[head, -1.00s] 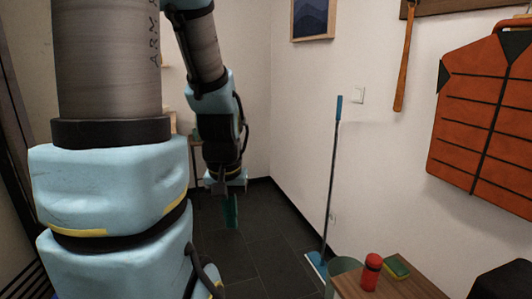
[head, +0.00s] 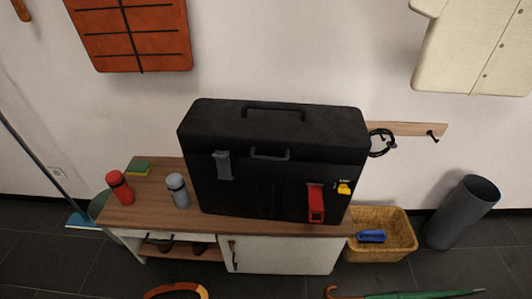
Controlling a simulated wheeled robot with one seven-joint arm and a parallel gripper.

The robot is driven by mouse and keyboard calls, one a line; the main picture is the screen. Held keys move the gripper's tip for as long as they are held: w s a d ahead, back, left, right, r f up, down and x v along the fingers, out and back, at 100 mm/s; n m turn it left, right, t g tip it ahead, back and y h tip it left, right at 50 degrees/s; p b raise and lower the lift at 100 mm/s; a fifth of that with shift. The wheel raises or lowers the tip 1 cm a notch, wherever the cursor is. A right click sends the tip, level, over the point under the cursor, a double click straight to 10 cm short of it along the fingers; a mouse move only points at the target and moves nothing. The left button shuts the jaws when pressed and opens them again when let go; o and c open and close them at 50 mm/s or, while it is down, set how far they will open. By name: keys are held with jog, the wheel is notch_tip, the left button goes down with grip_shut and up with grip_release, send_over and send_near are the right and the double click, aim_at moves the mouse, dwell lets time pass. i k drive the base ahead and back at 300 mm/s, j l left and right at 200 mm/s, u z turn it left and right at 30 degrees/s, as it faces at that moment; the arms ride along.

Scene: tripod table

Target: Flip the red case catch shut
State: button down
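A large black case (head: 275,125) stands upright on a low wooden-topped cabinet (head: 135,217) against the wall. The red catch (head: 316,204) is on the right part of its front face. It hangs low on the face, clearly below the level of the grey catch (head: 223,165) on the left part. It looks swung down, away from the lid seam. A small yellow part (head: 344,188) sits just right of the red catch. My gripper and arm are out of view now.
A red bottle (head: 119,188) and a grey bottle (head: 178,190) stand left of the case, with a sponge (head: 138,167) behind. A wicker basket (head: 402,232) and a dark cylinder (head: 470,210) stand on the right. An umbrella (head: 425,294) lies in front.

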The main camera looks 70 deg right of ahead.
aim_at(315, 194)
jog(key=z, duration=0.4)
jog(key=l+z, duration=0.1)
jog(key=z, duration=0.3)
jog(key=k+l+z, duration=0.1)
jog(key=z, duration=0.75)
jog(key=l+z, duration=0.15)
jog(key=z, duration=0.25)
